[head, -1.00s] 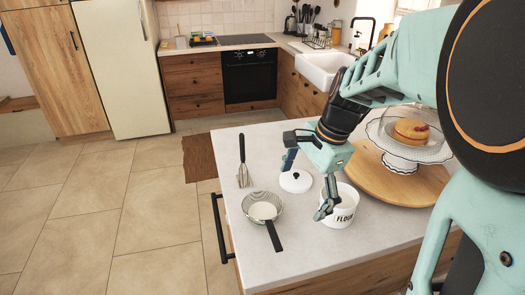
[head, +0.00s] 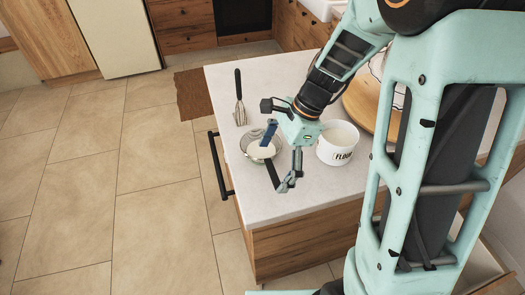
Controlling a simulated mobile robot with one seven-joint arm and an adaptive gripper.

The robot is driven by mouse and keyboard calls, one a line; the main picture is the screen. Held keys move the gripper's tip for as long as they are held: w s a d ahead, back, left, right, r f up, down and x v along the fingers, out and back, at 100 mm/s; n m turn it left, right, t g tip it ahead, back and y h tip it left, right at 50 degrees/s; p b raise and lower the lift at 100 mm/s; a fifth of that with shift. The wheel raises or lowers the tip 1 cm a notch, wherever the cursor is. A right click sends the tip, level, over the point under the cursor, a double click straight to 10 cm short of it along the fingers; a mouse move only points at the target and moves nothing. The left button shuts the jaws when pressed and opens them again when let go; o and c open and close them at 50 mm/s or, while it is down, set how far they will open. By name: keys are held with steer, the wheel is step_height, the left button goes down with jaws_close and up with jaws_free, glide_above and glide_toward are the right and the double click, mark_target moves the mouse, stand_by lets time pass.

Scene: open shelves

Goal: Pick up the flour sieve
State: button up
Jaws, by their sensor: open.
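The flour sieve (head: 250,151) is a round metal bowl-shaped strainer with a black handle (head: 273,175), lying on the white countertop near its left front edge. White flour shows inside it. My gripper (head: 281,160) is open and is over the sieve from the right. One finger appears over the bowl and the other near the handle's end, so the handle seems to lie between them. I cannot tell the height of the fingers above the counter. My gripper partly hides the sieve's right side.
A white flour canister (head: 336,153) stands open close to the right of my gripper. A black-handled utensil (head: 239,99) lies behind the sieve. A wooden board (head: 366,100) is at the back right. A black rail (head: 219,165) runs along the counter's left side.

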steer(key=shift+x, duration=1.3)
steer(key=c, duration=1)
steer(key=shift+r, duration=0.1)
